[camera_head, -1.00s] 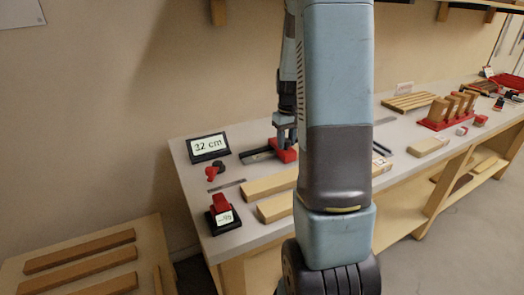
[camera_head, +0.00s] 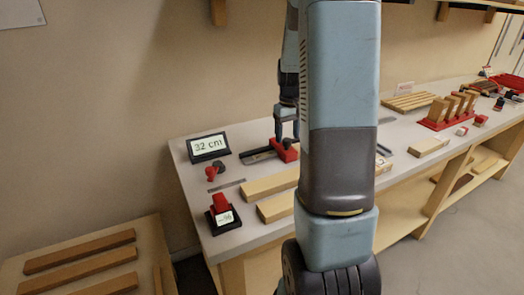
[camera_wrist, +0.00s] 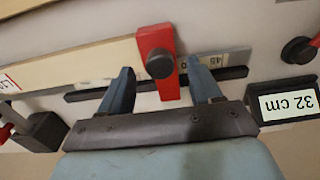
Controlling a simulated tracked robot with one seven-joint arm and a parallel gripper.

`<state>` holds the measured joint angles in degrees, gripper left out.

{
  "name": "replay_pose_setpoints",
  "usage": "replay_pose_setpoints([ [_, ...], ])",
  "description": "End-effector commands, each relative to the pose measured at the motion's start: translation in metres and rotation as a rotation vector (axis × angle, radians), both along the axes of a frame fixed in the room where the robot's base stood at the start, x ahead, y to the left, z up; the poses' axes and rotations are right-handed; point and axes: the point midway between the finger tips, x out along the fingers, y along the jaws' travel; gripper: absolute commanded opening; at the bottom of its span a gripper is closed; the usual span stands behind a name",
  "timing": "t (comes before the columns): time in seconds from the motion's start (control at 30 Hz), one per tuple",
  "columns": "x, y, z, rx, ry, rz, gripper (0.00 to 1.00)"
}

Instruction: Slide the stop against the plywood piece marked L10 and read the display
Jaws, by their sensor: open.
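The red stop (camera_head: 285,150) with its dark knob sits on the dark measuring rail (camera_head: 258,156). In the wrist view the stop (camera_wrist: 157,62) lies between the fingers of my open gripper (camera_wrist: 160,75); in the head view my gripper (camera_head: 287,124) is just above it. A pale plywood piece (camera_wrist: 75,66) runs along the rail to the stop's left side and appears to meet it; any small gap is hard to tell. Its label starts with L and is cut off at the picture's edge. The display (camera_head: 208,146) reads 32 cm, and shows upside down in the wrist view (camera_wrist: 289,104).
Two wooden strips (camera_head: 270,186) lie at the bench front near a small red-and-black device (camera_head: 222,213). A red rack with upright blocks (camera_head: 447,117) and a slatted board (camera_head: 409,101) stand to the right. My arm hides the bench's middle.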

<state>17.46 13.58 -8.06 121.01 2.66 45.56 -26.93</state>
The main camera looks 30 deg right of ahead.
Motion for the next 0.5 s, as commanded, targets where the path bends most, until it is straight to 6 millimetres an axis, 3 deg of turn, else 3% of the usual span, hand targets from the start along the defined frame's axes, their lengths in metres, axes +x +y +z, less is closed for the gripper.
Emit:
replay_pose_setpoints([
  [0.5, 0.000, 0.000, 0.042, -0.001, -0.001, 0.001, 0.64],
])
